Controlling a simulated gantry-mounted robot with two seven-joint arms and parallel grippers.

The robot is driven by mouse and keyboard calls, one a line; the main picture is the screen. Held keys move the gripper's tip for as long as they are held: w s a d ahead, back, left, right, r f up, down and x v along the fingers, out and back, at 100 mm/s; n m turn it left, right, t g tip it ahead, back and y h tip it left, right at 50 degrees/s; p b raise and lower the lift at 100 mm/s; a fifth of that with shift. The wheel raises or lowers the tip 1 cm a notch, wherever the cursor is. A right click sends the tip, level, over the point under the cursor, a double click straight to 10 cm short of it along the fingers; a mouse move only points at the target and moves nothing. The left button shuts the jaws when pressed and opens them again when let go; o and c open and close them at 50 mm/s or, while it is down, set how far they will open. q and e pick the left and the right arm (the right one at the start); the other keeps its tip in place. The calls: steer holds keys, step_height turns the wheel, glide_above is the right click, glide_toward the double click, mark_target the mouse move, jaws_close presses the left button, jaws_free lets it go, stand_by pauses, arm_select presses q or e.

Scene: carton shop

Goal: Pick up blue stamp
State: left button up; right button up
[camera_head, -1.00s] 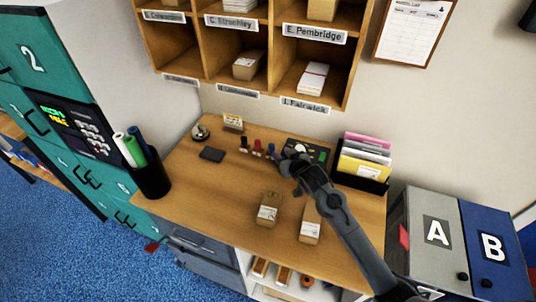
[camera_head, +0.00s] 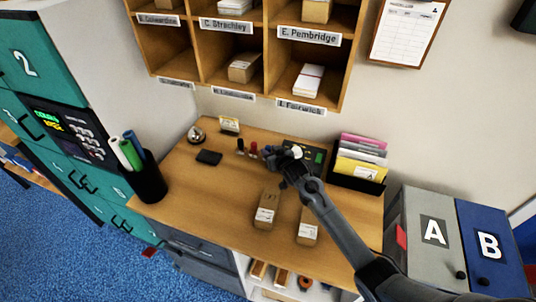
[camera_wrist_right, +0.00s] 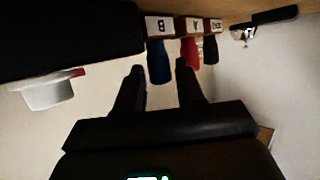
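The blue stamp (camera_head: 267,151) stands at the back of the desk, at the right end of a short row with a red stamp (camera_head: 254,149) and a black stamp (camera_head: 240,146). The fingers are apart and open; I cannot tell if either touches the stamp. In the head view my right gripper (camera_head: 277,160) is just right of the blue stamp. My left gripper is not in view.
Right of the stamps are a dark device (camera_head: 315,155) and a file holder (camera_head: 357,184). A bell (camera_head: 196,135), black pad (camera_head: 208,157) and pen cup (camera_head: 149,184) stand left. Two small cartons (camera_head: 267,209) lie in front. Pigeonholes (camera_head: 262,98) hang above.

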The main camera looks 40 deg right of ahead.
mark_target(269, 146)
steer(key=shift+x, duration=1.3)
steer(key=c, duration=0.7)
steer(key=shift+r, duration=0.1)
steer(key=shift+r, duration=0.5)
steer(key=r, duration=0.3)
steer(key=shift+s+d+b, duration=0.15)
steer(key=shift+s+b, duration=0.05)
steer(key=shift+b, duration=0.15)
steer(key=s+d+r, duration=0.4)
steer(key=s+r, duration=0.2)
steer(key=s, duration=0.4)
steer(key=shift+s+d+r, duration=0.2)
steer(key=shift+d+r, duration=0.05)
steer(key=shift+r, duration=0.15)
